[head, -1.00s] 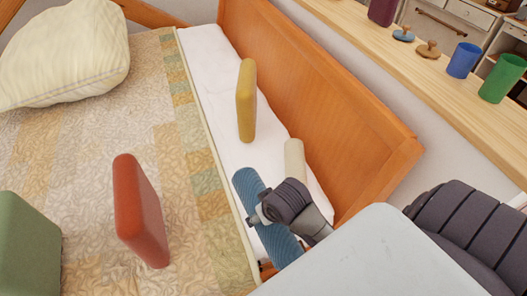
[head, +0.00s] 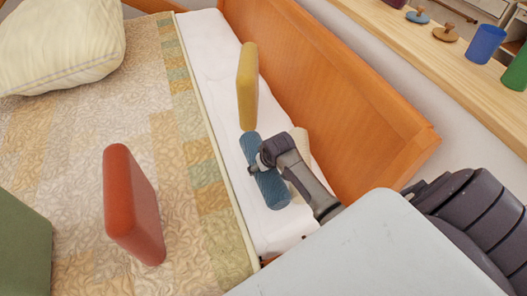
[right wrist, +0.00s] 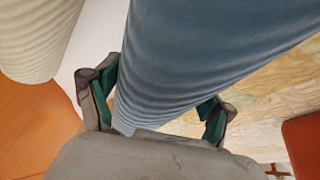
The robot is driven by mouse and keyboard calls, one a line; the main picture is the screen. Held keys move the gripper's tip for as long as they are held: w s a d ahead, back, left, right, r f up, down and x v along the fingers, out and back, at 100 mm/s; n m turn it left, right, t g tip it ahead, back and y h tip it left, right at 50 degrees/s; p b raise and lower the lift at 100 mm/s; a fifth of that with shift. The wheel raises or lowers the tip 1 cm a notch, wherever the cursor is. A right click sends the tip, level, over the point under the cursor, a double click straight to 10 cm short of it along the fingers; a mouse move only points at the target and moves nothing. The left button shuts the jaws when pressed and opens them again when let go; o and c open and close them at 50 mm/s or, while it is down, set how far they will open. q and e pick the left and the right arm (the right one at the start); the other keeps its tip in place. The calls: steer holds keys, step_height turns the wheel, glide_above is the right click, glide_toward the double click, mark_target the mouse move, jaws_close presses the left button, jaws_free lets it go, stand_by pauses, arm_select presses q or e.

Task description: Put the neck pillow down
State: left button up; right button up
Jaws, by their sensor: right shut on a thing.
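The neck pillow (head: 262,183) is a blue, ribbed roll over the white sheet strip (head: 258,220) at the bed's edge. In the right wrist view the blue roll (right wrist: 200,55) fills the space between my fingers. My right gripper (head: 262,164) is shut around the roll's middle; it also shows in the right wrist view (right wrist: 156,105). I cannot tell whether the roll touches the sheet. A cream roll (head: 301,142) stands close on the right, partly hidden by my gripper; it also shows in the right wrist view (right wrist: 35,35). My left gripper is not in view.
A yellow block (head: 247,88) stands just beyond the roll. An orange wooden bed board (head: 330,90) rises on the right. A red block (head: 133,205), a green block (head: 22,250) and a striped pillow (head: 60,45) are on the quilt. The strip's near part is clear.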

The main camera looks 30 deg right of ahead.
mark_target(271, 173)
step_height(271, 173, down, 4)
steer(key=shift+r, duration=0.1)
steer(key=o, duration=1.3)
steer(key=p+v, duration=0.1)
steer(key=v, duration=1.1)
steer(key=shift+p, duration=0.35)
steer(key=shift+s, duration=0.1)
